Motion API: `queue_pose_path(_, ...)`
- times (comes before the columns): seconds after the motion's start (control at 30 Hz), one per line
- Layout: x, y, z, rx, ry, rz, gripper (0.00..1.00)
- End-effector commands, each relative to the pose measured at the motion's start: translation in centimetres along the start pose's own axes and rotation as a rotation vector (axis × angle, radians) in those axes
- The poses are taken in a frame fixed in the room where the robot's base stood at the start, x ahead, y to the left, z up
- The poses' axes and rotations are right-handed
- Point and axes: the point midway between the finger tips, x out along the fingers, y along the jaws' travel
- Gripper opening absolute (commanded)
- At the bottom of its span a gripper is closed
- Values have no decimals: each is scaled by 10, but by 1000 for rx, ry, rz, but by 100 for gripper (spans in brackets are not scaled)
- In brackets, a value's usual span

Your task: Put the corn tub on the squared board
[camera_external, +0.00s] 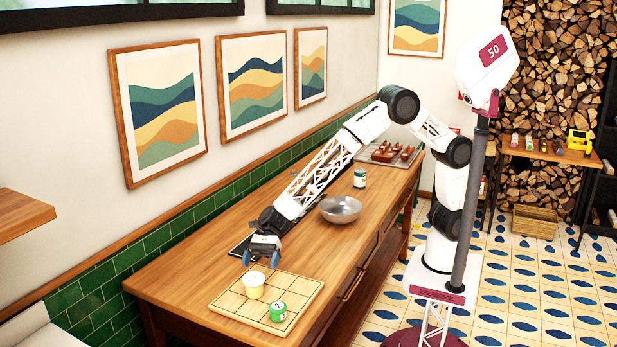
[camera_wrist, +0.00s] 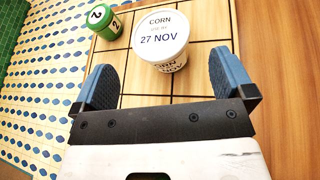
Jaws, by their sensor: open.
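The corn tub (camera_external: 254,285), white with a lid reading CORN and 27 NOV, stands upright on the squared board (camera_external: 222,301). The board is pale wood with dark lines, at the table's near end. In the wrist view the tub (camera_wrist: 162,38) shows just beyond my fingertips, centred between them, with a piece of the board (camera_wrist: 110,58) around it. My gripper (camera_external: 261,258) is open and empty, close behind the tub and low over the table. Its two blue fingers (camera_wrist: 162,75) are spread wide, with no finger touching the tub that I can see.
A green tub marked 2 (camera_external: 278,312) stands on the board's near-right part. Behind are a metal bowl (camera_external: 340,210), a green and white can (camera_external: 360,178) and a tray of brown items (camera_external: 372,158). A dark flat thing (camera_external: 239,246) lies under my wrist.

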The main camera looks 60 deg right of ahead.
Motion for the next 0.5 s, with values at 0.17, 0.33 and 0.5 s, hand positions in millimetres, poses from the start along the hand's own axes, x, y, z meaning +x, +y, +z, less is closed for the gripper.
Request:
queue_pose_path(0.17,-26,0,0,1,-1,-1,100)
queue_pose_path(0.33,-40,0,-1,1,0,0,100)
queue_pose_path(0.5,-45,0,-1,1,0,1,100)
